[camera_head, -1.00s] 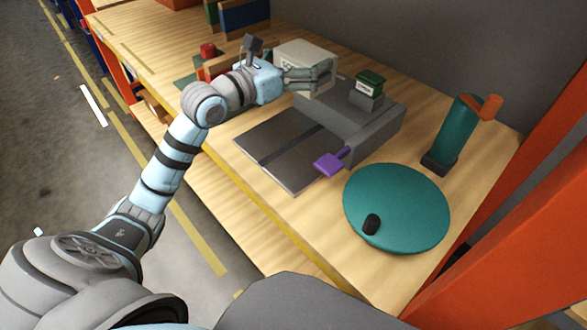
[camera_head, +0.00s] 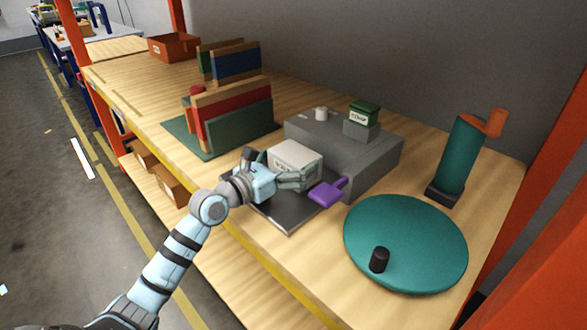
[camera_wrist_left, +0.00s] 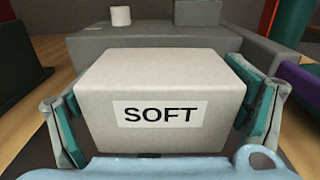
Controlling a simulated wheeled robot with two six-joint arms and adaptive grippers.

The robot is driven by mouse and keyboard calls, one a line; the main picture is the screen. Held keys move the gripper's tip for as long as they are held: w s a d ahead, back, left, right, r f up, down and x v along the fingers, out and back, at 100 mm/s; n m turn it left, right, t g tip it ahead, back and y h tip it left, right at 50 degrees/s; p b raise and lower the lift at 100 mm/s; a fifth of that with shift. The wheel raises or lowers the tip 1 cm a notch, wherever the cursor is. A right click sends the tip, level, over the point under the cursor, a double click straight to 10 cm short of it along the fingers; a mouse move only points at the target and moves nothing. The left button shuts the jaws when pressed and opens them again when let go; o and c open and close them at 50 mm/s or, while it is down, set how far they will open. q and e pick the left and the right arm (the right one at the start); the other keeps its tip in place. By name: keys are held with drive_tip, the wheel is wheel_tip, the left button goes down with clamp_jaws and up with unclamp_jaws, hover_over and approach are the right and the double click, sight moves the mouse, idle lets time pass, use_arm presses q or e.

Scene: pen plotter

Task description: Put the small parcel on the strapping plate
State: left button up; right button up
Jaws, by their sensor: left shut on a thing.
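The small parcel (camera_head: 297,157) is a pale grey-white box with a label reading SOFT, clear in the left wrist view (camera_wrist_left: 158,90). My left gripper (camera_head: 296,178) is shut on it, with one finger on each side, as the left wrist view (camera_wrist_left: 160,115) shows. The strapping plate (camera_head: 286,214) is a dark grey flat plate in front of a grey machine block (camera_head: 350,150). The parcel is over the plate's far part in the head view. Whether it touches the plate I cannot tell, as the gripper hides its underside. My right gripper is not in view.
A purple paddle lever (camera_head: 327,193) is close to the right of my left gripper. A teal turntable (camera_head: 405,245) with a black knob and a teal post with an orange handle (camera_head: 460,155) stand right. Upright coloured boards (camera_head: 235,118) stand left. A green-topped box (camera_head: 363,115) sits on the block.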

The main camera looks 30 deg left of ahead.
use_arm(q)
drive_tip(key=shift+r, duration=0.1)
drive_tip(key=shift+c, duration=0.2)
drive_tip(key=o, duration=1.2)
drive_tip(key=shift+c, duration=0.2)
drive_tip(key=shift+r, duration=0.1)
drive_tip(key=shift+s+a+p, duration=0.1)
drive_tip(key=shift+s+p, duration=0.25)
drive_tip(key=p+v, duration=0.5)
drive_tip(key=v, duration=0.5)
drive_tip(key=shift+s+a, duration=0.1)
drive_tip(key=shift+s, duration=0.1)
drive_tip(key=shift+s+a, duration=0.15)
drive_tip(key=shift+s, duration=0.3)
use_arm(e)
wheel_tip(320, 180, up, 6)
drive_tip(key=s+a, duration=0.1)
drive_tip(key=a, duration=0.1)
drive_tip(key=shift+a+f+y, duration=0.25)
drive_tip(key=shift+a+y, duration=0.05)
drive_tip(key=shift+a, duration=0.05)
